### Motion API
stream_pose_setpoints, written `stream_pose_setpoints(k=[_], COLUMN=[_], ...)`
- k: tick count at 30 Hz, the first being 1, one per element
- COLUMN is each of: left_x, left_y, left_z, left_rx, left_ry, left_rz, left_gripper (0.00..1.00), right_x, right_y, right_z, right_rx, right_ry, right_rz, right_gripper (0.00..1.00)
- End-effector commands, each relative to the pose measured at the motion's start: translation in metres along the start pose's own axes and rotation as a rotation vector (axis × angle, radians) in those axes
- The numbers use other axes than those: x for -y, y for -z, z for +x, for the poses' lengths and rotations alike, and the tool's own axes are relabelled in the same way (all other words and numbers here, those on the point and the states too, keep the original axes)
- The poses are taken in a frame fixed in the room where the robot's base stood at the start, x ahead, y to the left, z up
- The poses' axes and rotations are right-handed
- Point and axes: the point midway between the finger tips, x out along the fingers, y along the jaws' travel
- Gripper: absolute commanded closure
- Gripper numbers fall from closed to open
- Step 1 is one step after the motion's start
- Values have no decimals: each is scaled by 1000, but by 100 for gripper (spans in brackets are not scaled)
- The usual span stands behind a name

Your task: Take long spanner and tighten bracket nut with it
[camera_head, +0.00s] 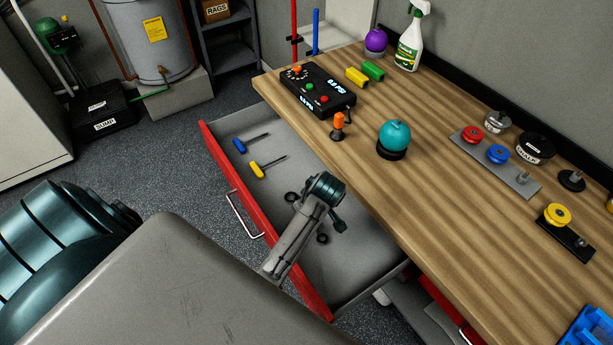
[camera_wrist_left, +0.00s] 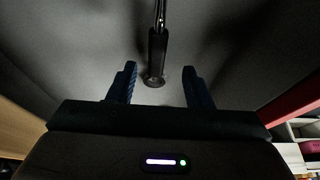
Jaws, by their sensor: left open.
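My left arm reaches over the open drawer (camera_head: 371,270) in the head view, and its wrist hides part of the drawer floor. In the left wrist view my left gripper (camera_wrist_left: 160,68) is open, with its two blue fingers apart. A tool with a black handle (camera_wrist_left: 157,55) and a thin metal shaft lies between and ahead of the fingers, not gripped. I cannot tell for sure that it is the long spanner. On the bench, a grey plate (camera_head: 508,177) and a black plate (camera_head: 564,238) each carry a bolt-like stud; which has the bracket nut is unclear. My right gripper is out of view.
A blue screwdriver (camera_head: 240,146) and a yellow screwdriver (camera_head: 257,170) lie in the drawer, behind its red front (camera_head: 220,160). The bench (camera_head: 440,220) holds a control box (camera_head: 318,90), a teal ball (camera_head: 394,135) and a spray bottle (camera_head: 409,45). The bench edge borders the drawer.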

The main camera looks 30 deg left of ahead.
Motion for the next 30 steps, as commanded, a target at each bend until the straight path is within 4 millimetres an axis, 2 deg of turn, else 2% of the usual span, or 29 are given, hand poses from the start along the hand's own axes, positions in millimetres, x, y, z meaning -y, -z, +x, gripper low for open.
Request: stream_pose_setpoints(k=[5,13,22,23,29,30], left_x=[-2,-4,-4,-4,-4,-4], left_y=[0,-1,-1,-2,-2,-2], left_z=[13,48,54,54,54,54], left_rx=[0,0,0,0,0,0], left_ry=[1,1,-2,-2,-2,-1], left_rz=[0,1,0,0,0,0], left_gripper=[55,55,55,58,98,100], right_x=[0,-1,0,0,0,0], right_y=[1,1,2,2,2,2], right_z=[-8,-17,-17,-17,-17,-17], right_rx=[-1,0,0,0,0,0], right_ry=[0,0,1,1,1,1], right_rz=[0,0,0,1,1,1], right_gripper=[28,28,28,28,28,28])
